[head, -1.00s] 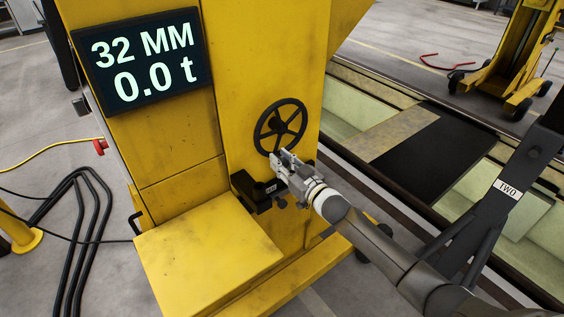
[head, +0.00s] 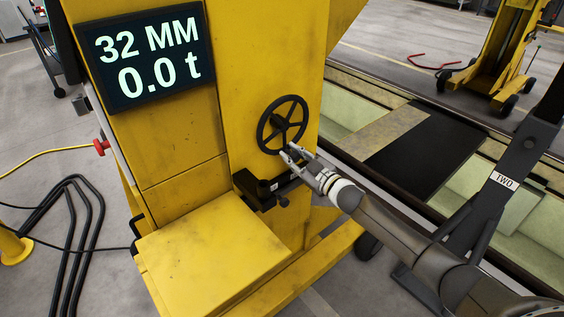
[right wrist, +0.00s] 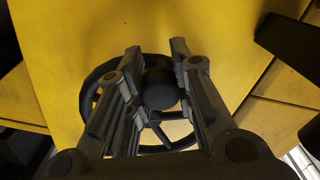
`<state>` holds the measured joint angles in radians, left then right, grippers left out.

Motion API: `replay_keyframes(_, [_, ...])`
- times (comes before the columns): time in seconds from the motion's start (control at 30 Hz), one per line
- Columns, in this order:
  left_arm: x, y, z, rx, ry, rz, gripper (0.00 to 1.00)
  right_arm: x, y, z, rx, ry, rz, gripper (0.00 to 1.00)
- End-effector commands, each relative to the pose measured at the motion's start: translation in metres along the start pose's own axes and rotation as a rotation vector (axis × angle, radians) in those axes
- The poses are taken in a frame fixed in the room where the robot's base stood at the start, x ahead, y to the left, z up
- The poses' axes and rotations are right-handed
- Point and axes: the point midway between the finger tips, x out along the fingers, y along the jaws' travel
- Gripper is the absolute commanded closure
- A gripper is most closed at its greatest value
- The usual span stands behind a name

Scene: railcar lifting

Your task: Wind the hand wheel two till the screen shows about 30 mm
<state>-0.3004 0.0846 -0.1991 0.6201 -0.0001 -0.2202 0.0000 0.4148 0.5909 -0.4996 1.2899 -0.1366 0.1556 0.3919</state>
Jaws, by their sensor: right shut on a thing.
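Hand wheel (head: 262,137), black and spoked, is mounted on the yellow column face in the head view. My right gripper (head: 291,153) is at the wheel's lower rim. In the right wrist view its fingers (right wrist: 156,55) stand on either side of a round dark knob (right wrist: 159,90), with the wheel rim behind, and are shut on it. The exact finger contact is hard to see. The screen (head: 148,52) reads 32 MM and 0.0 t. A "TWO" label (head: 504,181) is on a dark post at the right. My left gripper is not in view.
A yellow step-like block (head: 210,245) juts out below the wheel, with a dark bracket (head: 262,188) above it. A red button (head: 101,147) is on the column's left side. Another yellow jack (head: 490,70) stands at back right.

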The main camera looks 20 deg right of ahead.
Motion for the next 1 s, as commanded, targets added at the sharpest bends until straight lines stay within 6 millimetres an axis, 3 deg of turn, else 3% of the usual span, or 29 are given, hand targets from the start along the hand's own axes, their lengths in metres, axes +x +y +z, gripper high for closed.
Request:
replay_keyframes(0.4, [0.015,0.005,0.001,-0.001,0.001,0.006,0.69,0.000,0.034,0.007,-0.400,0.001,0.000,1.00])
replay_keyframes(1.0, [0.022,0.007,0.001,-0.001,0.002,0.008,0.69,0.000,0.074,-0.004,-0.880,0.002,0.001,1.00])
